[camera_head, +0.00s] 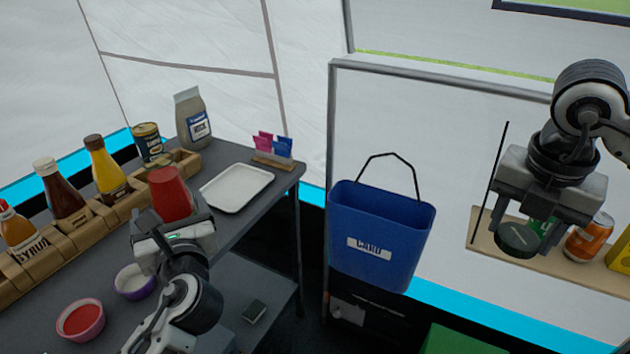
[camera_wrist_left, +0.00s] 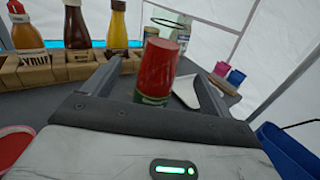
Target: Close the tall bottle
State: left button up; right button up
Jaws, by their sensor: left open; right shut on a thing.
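A tall red bottle (camera_head: 170,193) stands on the dark table in front of my left gripper. In the left wrist view the bottle (camera_wrist_left: 160,70) has red contents, a green label low down and a thin dark ring above it; no cap shows on it. My left gripper (camera_head: 172,222) is open, its fingers on either side of the bottle with gaps visible; how far they reach around it is unclear. My right gripper (camera_head: 522,222) is shut on a dark green round lid (camera_head: 517,240), held in the air at the right, far from the bottle.
A wooden rack (camera_head: 75,222) with sauce bottles runs along the table's left. A white tray (camera_head: 237,188) lies behind the bottle. Bowls (camera_head: 81,319) stand at front left. A blue bucket (camera_head: 380,228) hangs between the arms. A shelf (camera_head: 560,265) with cans is behind my right gripper.

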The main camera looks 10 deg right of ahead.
aim_at(165, 189)
pick_arm(q)
jog(key=x, duration=0.6)
jog(key=shift+w, duration=0.3)
pick_arm(e)
jog(key=shift+f, duration=0.15)
pick_arm(q)
jog(key=shift+a, duration=0.1)
jog(key=shift+w+r, duration=0.15)
jog(key=shift+w, duration=0.25)
jog(key=x, duration=0.4)
jog(key=shift+w+r, duration=0.2)
jog(key=shift+w, duration=0.1)
pick_arm(e)
jog(key=shift+f, duration=0.1)
